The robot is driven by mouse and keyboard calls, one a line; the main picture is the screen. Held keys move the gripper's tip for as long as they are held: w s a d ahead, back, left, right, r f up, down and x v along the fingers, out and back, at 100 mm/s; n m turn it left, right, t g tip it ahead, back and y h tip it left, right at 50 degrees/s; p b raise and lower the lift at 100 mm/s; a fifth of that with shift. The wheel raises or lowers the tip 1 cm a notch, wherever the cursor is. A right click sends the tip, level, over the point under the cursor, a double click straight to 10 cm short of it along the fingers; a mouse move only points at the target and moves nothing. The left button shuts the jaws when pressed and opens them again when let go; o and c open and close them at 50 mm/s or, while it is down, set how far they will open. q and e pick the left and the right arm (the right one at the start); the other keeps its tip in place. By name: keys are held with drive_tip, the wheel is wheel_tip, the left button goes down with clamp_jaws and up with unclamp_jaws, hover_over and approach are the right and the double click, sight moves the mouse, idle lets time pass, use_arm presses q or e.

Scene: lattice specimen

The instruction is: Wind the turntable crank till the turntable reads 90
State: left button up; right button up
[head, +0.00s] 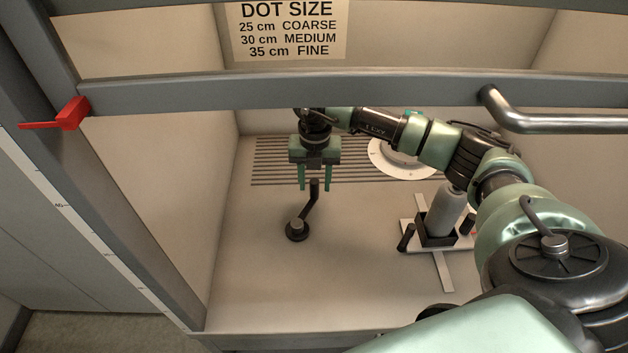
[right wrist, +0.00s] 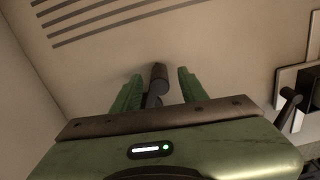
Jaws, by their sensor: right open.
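The black turntable crank (head: 297,229) sits on the cabinet floor, its arm rising to an upright handle (head: 314,188). My right gripper (head: 315,188) is open above the crank, its green fingers pointing down on either side of the handle top. In the right wrist view the handle (right wrist: 159,78) shows between the two open fingers (right wrist: 158,85), with a gap on each side. The turntable (head: 398,158) is a white round disc with a scale at the back, partly hidden by my right arm; its reading is too small to tell. My left gripper is not in view.
A grey cylinder (head: 446,212) stands in a black holder on a white cross-shaped base (head: 447,272), right of the crank. Slots (head: 275,172) run along the back floor. A sash bar (head: 200,97) crosses above, with a red pointer (head: 72,113) at left. The floor's front middle is clear.

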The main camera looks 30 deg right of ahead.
drive_tip(key=shift+f, duration=0.85)
clamp_jaws()
drive_tip(key=shift+r, duration=0.1)
idle(0.7)
